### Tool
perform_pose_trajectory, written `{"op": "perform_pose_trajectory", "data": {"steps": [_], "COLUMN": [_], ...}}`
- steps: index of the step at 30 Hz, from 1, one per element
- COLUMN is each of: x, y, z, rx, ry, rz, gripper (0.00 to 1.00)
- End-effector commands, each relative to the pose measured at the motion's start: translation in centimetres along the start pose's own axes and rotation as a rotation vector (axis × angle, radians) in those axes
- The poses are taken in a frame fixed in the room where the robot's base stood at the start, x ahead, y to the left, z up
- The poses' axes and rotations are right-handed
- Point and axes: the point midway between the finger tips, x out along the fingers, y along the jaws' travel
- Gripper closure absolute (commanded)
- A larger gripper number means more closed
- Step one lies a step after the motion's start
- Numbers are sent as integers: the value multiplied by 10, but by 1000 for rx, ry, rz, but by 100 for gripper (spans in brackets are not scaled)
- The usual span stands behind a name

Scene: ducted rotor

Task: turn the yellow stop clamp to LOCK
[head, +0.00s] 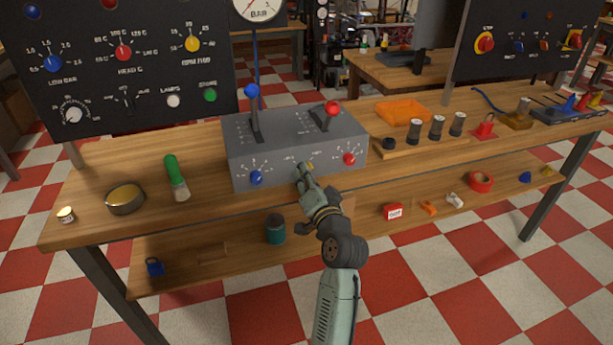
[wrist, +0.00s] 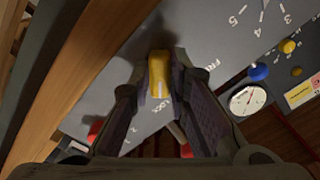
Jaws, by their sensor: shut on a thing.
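The yellow stop clamp (wrist: 158,75) is on the front panel of the grey control box (head: 240,170). Only a small bit of the clamp (head: 309,165) shows in the head view, just above my gripper. My gripper (head: 303,172) is at the panel between the blue and red knobs. In the wrist view my gripper (wrist: 159,82) has one finger on each side of the clamp and is shut on it. The word LOCK lies just below the clamp's lower end in that view, and FREE lies to its right. I cannot tell which end is the clamp's pointer.
A blue knob (head: 256,178) and a red knob (head: 349,159) flank my gripper. A blue-topped lever (head: 252,92) and a red-topped lever (head: 332,108) stand on the box. A lower shelf (head: 190,255) runs underneath. A green-handled brush (head: 176,178) lies to the left.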

Motion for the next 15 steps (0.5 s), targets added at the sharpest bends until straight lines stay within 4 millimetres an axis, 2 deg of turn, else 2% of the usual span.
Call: {"op": "perform_pose_trajectory", "data": {"steps": [3, 4, 7, 15], "x": [0, 0, 0, 0], "y": [1, 1, 1, 0], "z": [1, 1, 0, 0], "rx": [4, 4, 3, 1], "ry": [-1, -1, -1, 0], "rz": [1, 1, 1, 0], "gripper": [100, 83, 76, 75]}}
